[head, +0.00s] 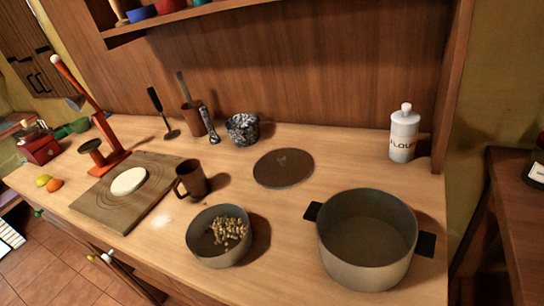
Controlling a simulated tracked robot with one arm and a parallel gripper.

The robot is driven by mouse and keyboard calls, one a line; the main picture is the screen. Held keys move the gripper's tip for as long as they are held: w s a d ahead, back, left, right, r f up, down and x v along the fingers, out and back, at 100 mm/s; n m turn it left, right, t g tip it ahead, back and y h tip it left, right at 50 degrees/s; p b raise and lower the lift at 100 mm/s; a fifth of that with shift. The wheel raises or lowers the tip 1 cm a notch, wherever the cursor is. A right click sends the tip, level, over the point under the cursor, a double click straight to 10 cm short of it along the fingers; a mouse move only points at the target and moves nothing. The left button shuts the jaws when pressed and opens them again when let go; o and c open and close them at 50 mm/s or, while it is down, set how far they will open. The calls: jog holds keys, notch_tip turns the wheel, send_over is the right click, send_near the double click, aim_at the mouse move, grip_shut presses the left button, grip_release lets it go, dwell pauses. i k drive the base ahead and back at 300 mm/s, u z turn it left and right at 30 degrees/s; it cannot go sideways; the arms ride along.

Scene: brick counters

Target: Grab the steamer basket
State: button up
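I cannot pick out a steamer basket for certain. A wide, deep grey pot (366,272) with two dark side handles stands open at the right front of the wooden counter; its inside looks empty. A smaller round grey bowl (205,250) to its left holds a heap of small yellowish and brown pieces. A flat round dark lid (284,168) with a small knob lies on the counter behind them. My gripper is not in view.
A brown mug (192,180) stands beside a wooden board (108,212) bearing a pale round slab. A white flour bottle (404,134) stands at the back right. A speckled bowl (242,130), utensils and a tall red stand (117,160) line the back.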

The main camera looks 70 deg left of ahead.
aim_at(202, 246)
jog(key=z, duration=0.85)
jog(key=k, duration=2.3)
jog(key=u, duration=1.85)
jog(key=i, duration=1)
jog(key=u, duration=0.05)
